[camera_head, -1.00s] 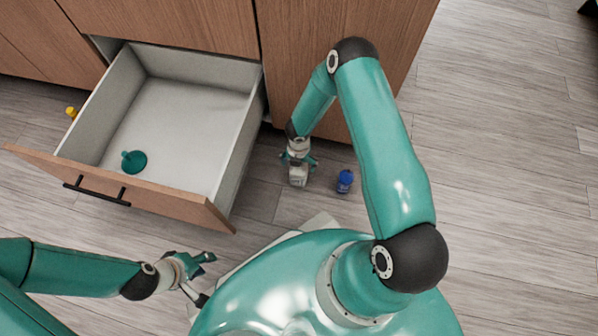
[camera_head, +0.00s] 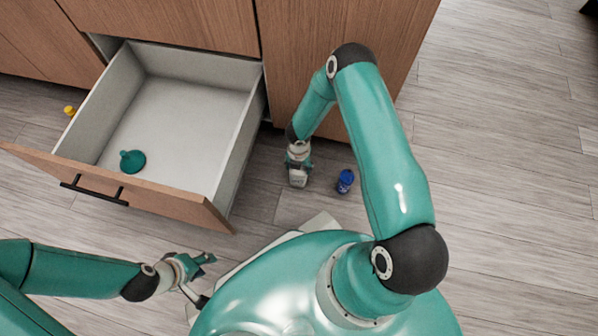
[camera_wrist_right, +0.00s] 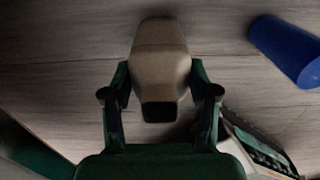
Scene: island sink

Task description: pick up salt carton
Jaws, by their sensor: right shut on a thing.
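A pale carton (camera_head: 298,180), which I take to be the salt carton, is on or just above the floor by the cabinet front. My right gripper (camera_head: 298,165) reaches down to it from above and is shut on it. In the right wrist view the carton (camera_wrist_right: 160,62) sits between the two fingers, beige in the dim light with a dark square end. I cannot tell whether its base touches the floor. My left gripper (camera_head: 207,278) is at the lower left, its fingers apart and empty.
An open drawer (camera_head: 233,165) at left holds a green plunger-shaped thing (camera_head: 132,161). A small yellow thing (camera_head: 69,110) lies beyond it. Floor at right is clear.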

